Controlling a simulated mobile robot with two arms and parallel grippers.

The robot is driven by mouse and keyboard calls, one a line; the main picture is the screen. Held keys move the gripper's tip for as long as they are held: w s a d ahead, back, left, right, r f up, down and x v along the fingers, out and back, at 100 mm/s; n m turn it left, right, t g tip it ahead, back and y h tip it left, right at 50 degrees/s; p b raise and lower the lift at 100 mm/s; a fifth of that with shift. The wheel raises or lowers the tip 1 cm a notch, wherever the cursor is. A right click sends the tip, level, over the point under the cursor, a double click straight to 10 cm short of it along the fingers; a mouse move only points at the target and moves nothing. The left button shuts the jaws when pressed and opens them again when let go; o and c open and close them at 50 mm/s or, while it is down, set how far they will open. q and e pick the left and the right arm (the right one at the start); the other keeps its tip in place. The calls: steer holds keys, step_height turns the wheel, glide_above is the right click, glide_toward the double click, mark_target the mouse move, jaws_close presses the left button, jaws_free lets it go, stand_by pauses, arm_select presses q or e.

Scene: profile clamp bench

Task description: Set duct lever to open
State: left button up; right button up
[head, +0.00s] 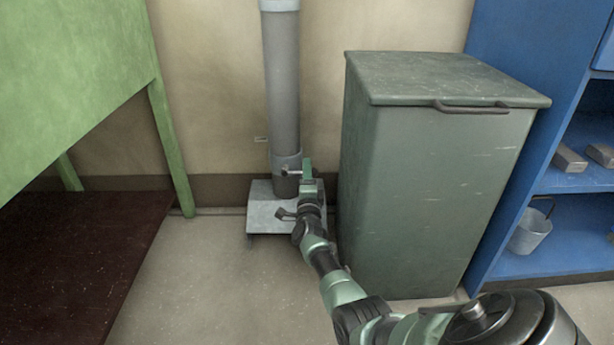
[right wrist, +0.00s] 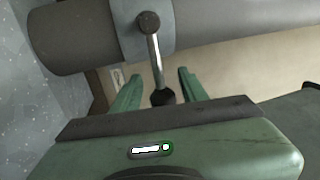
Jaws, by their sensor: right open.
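The duct (head: 282,80) is a grey upright pipe against the wall; its lower part fills the top of the right wrist view (right wrist: 85,38). The duct lever (right wrist: 154,58) is a thin metal rod with a dark pivot on the pipe and a dark knob at its free end. It shows small near the pipe's foot in the head view (head: 290,172). My right gripper (right wrist: 158,88) is open, with its green fingers on either side of the knob and gaps visible. It reaches the lever from the right in the head view (head: 308,172). My left gripper is not in view.
A pale metal base (head: 262,212) stands under the duct. A large green-grey bin (head: 430,180) stands close to the right of my right arm. A green bench (head: 70,80) is at left, a blue shelf (head: 560,262) at right. Floor left of the base is clear.

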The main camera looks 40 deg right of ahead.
steer(key=shift+a, duration=0.1)
jaws_close()
